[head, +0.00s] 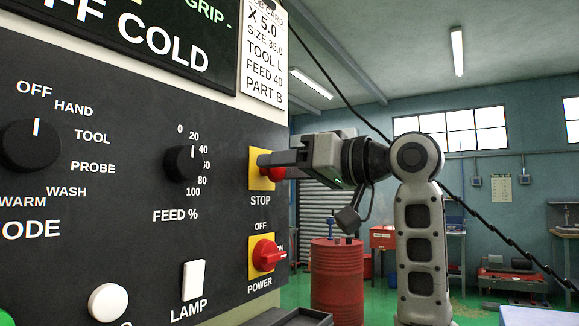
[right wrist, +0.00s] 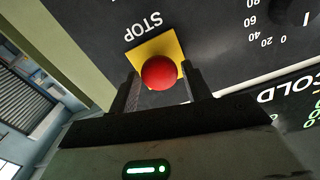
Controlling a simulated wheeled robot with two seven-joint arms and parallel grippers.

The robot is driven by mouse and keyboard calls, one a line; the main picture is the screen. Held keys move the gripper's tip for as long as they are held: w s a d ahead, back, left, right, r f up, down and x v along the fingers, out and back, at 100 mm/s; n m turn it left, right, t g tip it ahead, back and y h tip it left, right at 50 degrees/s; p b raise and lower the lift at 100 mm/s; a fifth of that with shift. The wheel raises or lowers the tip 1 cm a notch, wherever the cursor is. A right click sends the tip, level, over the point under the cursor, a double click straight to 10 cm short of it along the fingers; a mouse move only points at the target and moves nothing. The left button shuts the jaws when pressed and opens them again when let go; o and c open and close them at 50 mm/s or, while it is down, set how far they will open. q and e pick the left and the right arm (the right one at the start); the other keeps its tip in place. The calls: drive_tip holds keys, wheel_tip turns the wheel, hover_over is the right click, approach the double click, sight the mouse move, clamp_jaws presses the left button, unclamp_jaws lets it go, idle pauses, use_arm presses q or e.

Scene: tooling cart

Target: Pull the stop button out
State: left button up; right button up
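The stop button (right wrist: 158,73) is a round red knob on a yellow square plate (head: 258,181), above the word STOP on the black control panel. In the head view, most of the red knob is hidden behind my right gripper's fingers. My right gripper (head: 266,162) reaches in from the right, level with the button. In the right wrist view, its two dark fingers stand on either side of the red knob, with a small gap to it; the gripper is open. My left gripper is in neither view.
Below the stop button is a red POWER switch (head: 266,254) on a yellow plate. The FEED knob (head: 181,163) is to its left, and a white LAMP rocker (head: 193,280) lower left. A dark tray (head: 297,318) juts out below. A red drum (head: 337,280) stands behind.

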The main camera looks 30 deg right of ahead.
drive_tip(key=shift+o, duration=0.7)
drive_tip(key=shift+s+d, duration=0.1)
drive_tip(key=shift+s, duration=0.05)
use_arm(q)
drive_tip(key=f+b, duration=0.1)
drive_tip(key=b, duration=0.2)
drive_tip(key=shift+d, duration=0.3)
use_arm(e)
drive_tip(key=v, duration=1.5)
drive_tip(key=shift+s+d, duration=0.2)
drive_tip(key=shift+s, duration=0.2)
drive_tip(key=shift+w, duration=0.1)
